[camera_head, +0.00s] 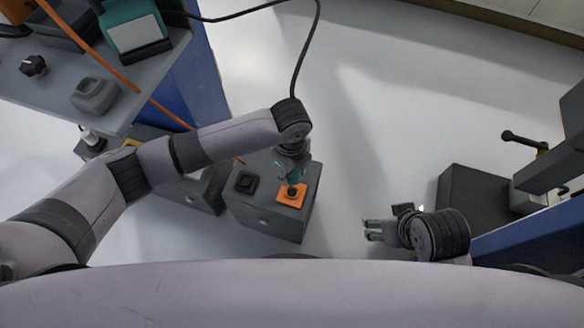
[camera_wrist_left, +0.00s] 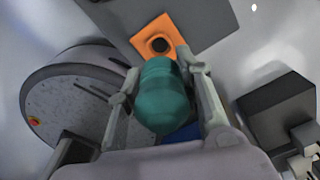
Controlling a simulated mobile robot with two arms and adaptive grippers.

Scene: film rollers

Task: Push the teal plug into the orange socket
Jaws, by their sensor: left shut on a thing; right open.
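The orange socket (camera_head: 291,195) is a flat square plate with a dark round hole, on top of a grey cabinet. It also shows in the left wrist view (camera_wrist_left: 158,43), at the top. My left gripper (camera_head: 290,178) is shut on the teal plug (camera_wrist_left: 163,98), which fills the middle of the left wrist view between the two fingers. In the head view the plug is mostly hidden by the gripper, close to the socket. In the left wrist view the hole is visible beyond the plug's end, apart from it in the picture. My right gripper (camera_head: 372,230) is open and empty.
The grey cabinet (camera_head: 262,218) also carries a black square socket (camera_head: 245,182) left of the orange one. A grey table (camera_head: 60,85) with a grey block and a black knob stands at upper left. A black cable hangs near my left arm. Open floor lies right of the cabinet.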

